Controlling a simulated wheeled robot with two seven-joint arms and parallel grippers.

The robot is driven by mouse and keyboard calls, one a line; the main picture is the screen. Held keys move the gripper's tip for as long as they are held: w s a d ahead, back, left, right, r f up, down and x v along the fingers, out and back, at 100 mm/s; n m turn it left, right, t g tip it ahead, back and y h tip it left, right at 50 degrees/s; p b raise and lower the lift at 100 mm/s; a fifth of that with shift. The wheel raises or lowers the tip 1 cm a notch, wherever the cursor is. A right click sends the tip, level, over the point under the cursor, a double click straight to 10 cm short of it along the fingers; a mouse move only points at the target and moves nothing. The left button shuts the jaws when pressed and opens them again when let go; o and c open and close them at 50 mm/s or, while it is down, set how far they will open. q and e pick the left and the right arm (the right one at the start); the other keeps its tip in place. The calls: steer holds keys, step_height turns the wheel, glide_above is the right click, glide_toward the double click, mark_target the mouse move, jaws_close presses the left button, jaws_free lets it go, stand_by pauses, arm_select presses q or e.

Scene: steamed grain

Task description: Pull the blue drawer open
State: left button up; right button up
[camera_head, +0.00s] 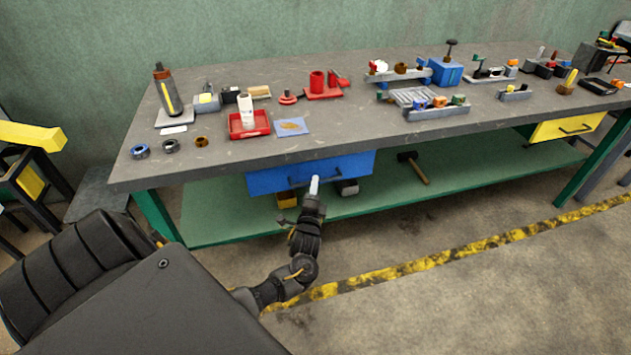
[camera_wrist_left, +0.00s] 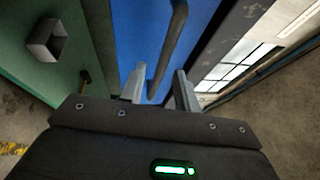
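The blue drawer (camera_head: 348,166) hangs under the front edge of the workbench top, and its front looks flush with the bench, as if closed. Its dark bar handle (camera_wrist_left: 168,50) crosses the blue front, which also fills the middle of the left wrist view (camera_wrist_left: 135,30). My left gripper (camera_head: 315,183) is at the drawer front, partly covering the handle in the head view. In the left wrist view its two fingers (camera_wrist_left: 160,85) are apart, with the handle's near end between them in the picture. I cannot tell whether they touch it. My right gripper is not in view.
The grey workbench top (camera_head: 350,130) overhangs the drawer and holds several tools and parts. A green lower shelf (camera_head: 230,212) lies below, with a hammer (camera_head: 415,167) on it. A yellow drawer (camera_head: 567,127) is at the right. The floor in front is clear.

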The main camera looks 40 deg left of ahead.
arm_select(q)
steer(key=shift+x, duration=1.45)
steer(key=shift+c, duration=0.3)
jaws_close()
